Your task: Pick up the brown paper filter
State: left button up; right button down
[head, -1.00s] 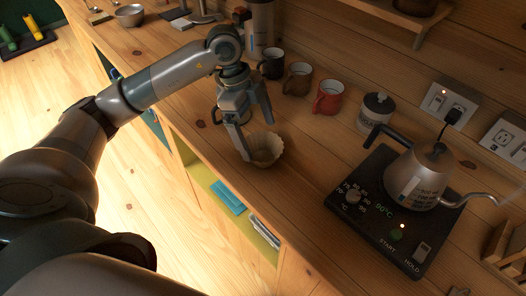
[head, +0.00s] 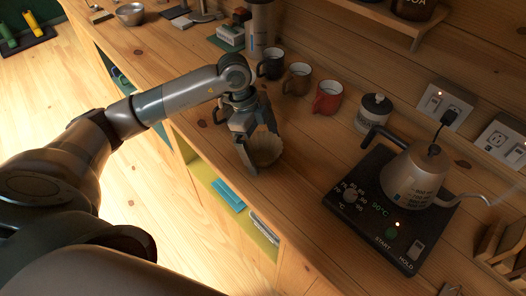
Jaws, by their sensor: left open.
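The brown paper filter (head: 265,150) is a pale, fluted cup standing on the wooden counter near its front edge. My left gripper (head: 257,152) is open and low at the filter. One finger is on the filter's left side, in front of its wall. The other finger is behind it, toward the mugs. Part of the filter's left and back rim is hidden by the fingers, and I cannot tell whether they touch it. My right gripper is not in view.
Black, brown and red mugs (head: 327,98) stand behind the filter. A lidded white canister (head: 373,112) is to their right. A kettle (head: 414,175) sits on a black heating base (head: 352,214) at right. The counter between filter and base is clear.

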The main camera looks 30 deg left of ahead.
aim_at(263, 157)
pick_arm(q)
jog(key=c, duration=1.1)
jog(key=shift+r, duration=0.2)
jog(key=shift+r+b, duration=0.4)
jog(key=shift+r, duration=0.1)
notch_tip(263, 157, up, 2)
jog(key=shift+w+r+b, duration=0.1)
jog(key=shift+r+b, duration=0.15)
jog(key=shift+b, duration=0.35)
jog(key=s+d+r, duration=0.2)
jog(key=d, duration=0.1)
jog(key=s+d+r+b, duration=0.1)
jog(key=s+d+r, duration=0.1)
jog(key=d, duration=0.1)
jog(key=s+d+r+b, duration=0.1)
jog(key=s+d+r, duration=0.1)
jog(key=d+r, duration=0.1)
jog(key=shift+s+d+r, duration=0.1)
jog(key=shift+s+d, duration=0.2)
jog(key=shift+d, duration=0.1)
